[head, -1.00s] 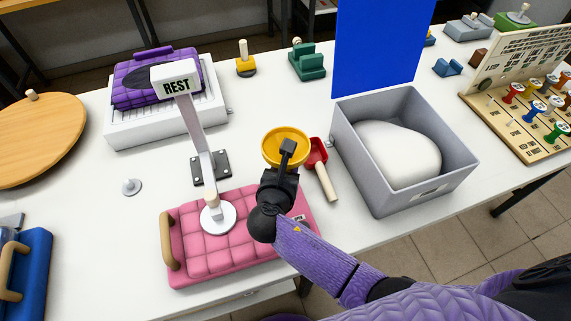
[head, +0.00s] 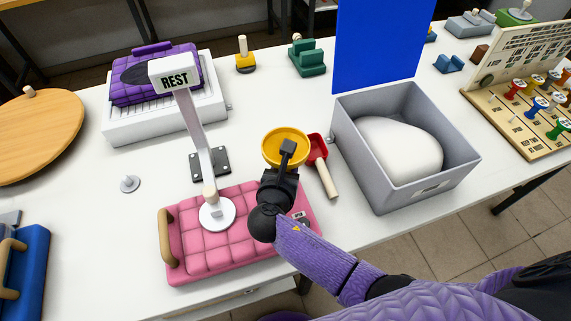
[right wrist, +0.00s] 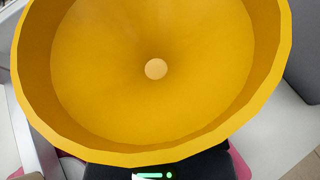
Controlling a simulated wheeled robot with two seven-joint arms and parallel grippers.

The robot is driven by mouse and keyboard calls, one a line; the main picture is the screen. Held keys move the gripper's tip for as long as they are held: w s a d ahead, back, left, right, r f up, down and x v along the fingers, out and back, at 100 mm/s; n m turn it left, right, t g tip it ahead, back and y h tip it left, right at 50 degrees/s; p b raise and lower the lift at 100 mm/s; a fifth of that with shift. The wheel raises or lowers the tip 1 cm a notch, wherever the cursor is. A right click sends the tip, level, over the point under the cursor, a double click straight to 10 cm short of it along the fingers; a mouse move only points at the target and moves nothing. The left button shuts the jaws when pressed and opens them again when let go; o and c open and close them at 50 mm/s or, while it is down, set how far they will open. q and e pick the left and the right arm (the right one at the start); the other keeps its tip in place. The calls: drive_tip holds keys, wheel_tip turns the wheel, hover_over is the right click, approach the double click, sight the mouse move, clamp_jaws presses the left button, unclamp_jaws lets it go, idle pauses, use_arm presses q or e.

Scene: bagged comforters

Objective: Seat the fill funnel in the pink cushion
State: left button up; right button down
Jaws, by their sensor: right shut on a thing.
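The yellow fill funnel (head: 284,146) is held in my right gripper (head: 287,152), which is shut on it. In the right wrist view the funnel (right wrist: 150,70) fills most of the picture, its wide mouth toward the camera and a small pale hole at its centre. The pink cushion (head: 235,245) lies quilted on the table's front edge, with a tan handle on its left side. The funnel appears just beyond the cushion's far right edge. My left gripper is not in view.
A red scoop (head: 321,163) lies right of the funnel. A grey bin (head: 385,200) holds white fill (head: 400,147). A purple cushion rests on a white scale-like base (head: 160,127).

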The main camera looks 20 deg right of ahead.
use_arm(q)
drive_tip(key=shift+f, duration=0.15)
use_arm(e)
drive_tip(key=shift+f, duration=0.15)
drive_tip(key=shift+c, duration=1.8)
unclamp_jaws()
drive_tip(key=o, duration=0.4)
drive_tip(key=shift+c, duration=0.2)
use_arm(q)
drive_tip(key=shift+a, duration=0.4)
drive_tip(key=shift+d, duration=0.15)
